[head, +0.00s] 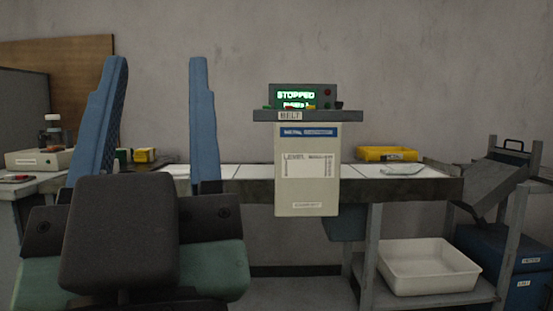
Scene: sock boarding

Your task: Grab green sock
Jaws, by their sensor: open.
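My gripper (157,64) stands at the left of the head view, its two blue fingers pointing up. They are wide apart with nothing seen between them. No green sock can be made out for sure. A small pale, greenish flat item (402,169) lies on the right part of the white-topped bench (255,172), too small to tell what it is. My gripper is well to the left of it. The gripper and its dark body hide part of the bench's left end.
A control box reading STOPPED (302,96) stands on a post shelf labelled BELT, above a hanging sheet panel (306,185). A yellow tray (387,154) sits on the bench. A white bin (428,267) is on the lower shelf. A grey sloped chute (497,180) stands at right.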

